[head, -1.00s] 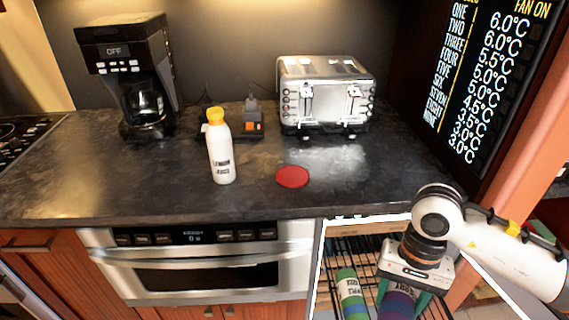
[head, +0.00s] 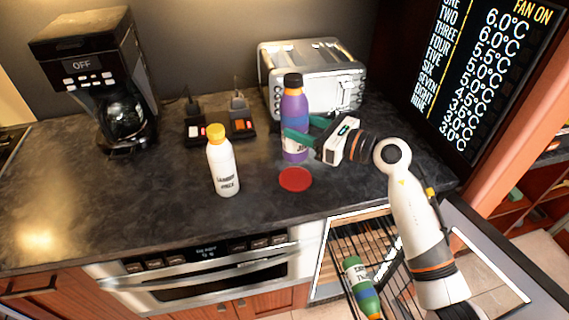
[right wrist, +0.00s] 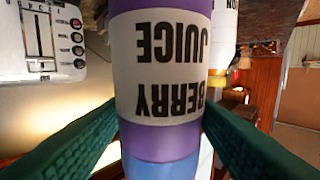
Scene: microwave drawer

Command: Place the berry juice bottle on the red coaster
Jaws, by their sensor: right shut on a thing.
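The berry juice bottle (head: 293,112), purple with a blue band and black cap, is upright over the counter, just behind the red coaster. Its label reads BERRY JUICE in the right wrist view (right wrist: 165,60). My right gripper (head: 297,138) is shut on it from the right, with green fingers on both sides. I cannot tell whether the bottle's base touches the counter. The red coaster (head: 295,179) lies flat and bare near the counter's front. My left gripper is not in view.
A white bottle with a yellow cap (head: 223,165) stands left of the coaster. A toaster (head: 335,75) is close behind the berry juice bottle. A coffee maker (head: 95,80) stands at the left. An open compartment below holds a green bottle (head: 358,282).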

